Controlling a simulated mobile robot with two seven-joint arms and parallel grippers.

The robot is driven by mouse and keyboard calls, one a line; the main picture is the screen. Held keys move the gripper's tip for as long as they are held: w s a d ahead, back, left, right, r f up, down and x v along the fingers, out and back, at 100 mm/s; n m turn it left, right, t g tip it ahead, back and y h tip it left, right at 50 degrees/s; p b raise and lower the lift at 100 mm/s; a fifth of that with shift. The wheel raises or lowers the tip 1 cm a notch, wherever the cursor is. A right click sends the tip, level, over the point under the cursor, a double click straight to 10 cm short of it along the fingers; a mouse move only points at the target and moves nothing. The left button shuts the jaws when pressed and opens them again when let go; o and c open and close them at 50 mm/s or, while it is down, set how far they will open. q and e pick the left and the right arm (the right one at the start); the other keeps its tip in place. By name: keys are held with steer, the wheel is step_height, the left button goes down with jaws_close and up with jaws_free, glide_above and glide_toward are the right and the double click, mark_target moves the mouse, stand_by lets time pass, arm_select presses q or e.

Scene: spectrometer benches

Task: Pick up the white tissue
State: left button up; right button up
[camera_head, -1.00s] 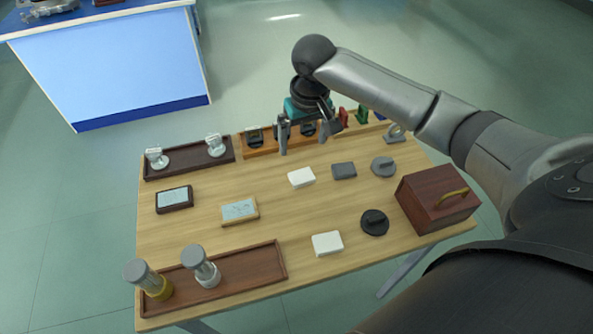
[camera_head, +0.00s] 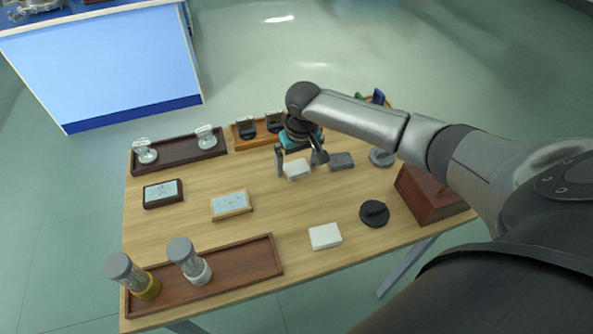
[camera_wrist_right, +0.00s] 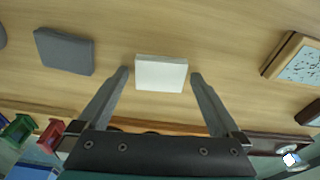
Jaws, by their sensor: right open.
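A white tissue block (camera_head: 297,169) lies on the wooden table near its middle; it also shows in the right wrist view (camera_wrist_right: 161,73). A second white block (camera_head: 325,236) lies nearer the table's front edge. My right gripper (camera_head: 297,168) is open and empty. In the right wrist view its two fingers (camera_wrist_right: 159,76) stand on either side of the first white block, apart from it. How high the fingertips are above the table is hard to tell. My left gripper is not in view.
A grey block (camera_head: 342,161) lies just right of the right gripper, also in the right wrist view (camera_wrist_right: 64,51). A black round weight (camera_head: 374,213), a reddish-brown box (camera_head: 425,196), framed cards (camera_head: 231,205) and a front tray (camera_head: 240,272) with cylinders surround it.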

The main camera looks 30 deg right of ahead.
mark_target(297, 168)
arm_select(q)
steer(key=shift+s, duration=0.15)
arm_select(e)
steer(key=shift+c, duration=1.3)
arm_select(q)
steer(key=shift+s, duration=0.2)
arm_select(e)
steer(key=c, duration=1)
steer(key=shift+o, duration=0.2)
steer(key=shift+r, duration=0.1)
arm_select(q)
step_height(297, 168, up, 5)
steer(key=p, duration=0.5)
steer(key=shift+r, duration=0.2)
arm_select(e)
step_height(297, 168, up, 20)
